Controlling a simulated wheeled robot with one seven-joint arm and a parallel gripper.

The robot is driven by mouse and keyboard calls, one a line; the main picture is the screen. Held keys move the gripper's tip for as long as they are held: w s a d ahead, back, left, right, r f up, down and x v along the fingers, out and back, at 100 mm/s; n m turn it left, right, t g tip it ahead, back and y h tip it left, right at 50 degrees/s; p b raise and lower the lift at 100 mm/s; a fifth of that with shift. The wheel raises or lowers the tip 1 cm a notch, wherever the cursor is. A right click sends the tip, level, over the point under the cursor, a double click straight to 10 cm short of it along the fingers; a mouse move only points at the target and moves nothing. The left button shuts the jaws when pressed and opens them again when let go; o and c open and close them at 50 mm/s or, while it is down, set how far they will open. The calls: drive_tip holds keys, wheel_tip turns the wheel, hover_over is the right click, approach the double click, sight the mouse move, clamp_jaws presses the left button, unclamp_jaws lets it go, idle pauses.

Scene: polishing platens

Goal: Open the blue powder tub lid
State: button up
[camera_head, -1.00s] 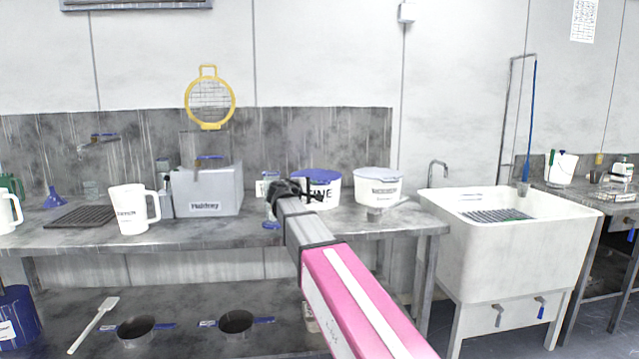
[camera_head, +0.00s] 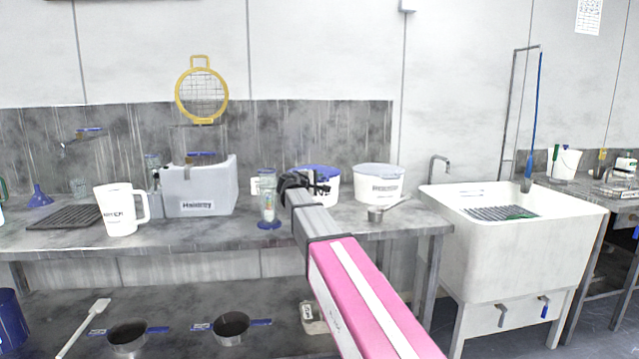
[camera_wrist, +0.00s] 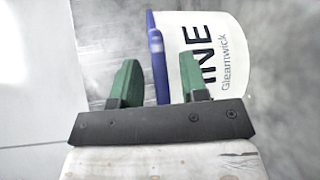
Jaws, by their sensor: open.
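A white tub (camera_head: 333,189) with a blue lid (camera_head: 318,171) stands on the back of the steel bench, partly hidden behind my arm. The lid sits on the tub. My gripper (camera_head: 302,182) is in front of the tub in the head view; its fingers are hard to make out there. In the wrist view my gripper (camera_wrist: 157,75) has two green fingers apart. The blue lid's edge (camera_wrist: 158,60) shows as a strip between the fingers, beside the white tub wall (camera_wrist: 215,45) lettered "INE" and "Gleamwick". I cannot tell whether the fingers touch the lid.
A clear cylinder with a blue base (camera_head: 268,205) stands just left of my gripper. A white tub with a pale lid (camera_head: 379,182) and a metal scoop (camera_head: 378,215) are to the right. A grey box (camera_head: 200,187) and white jug (camera_head: 121,210) stand left. A sink (camera_head: 520,240) is farther right.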

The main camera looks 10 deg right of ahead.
drive_tip(key=shift+w+d, duration=0.35)
drive_tip(key=shift+d, duration=0.05)
clamp_jaws()
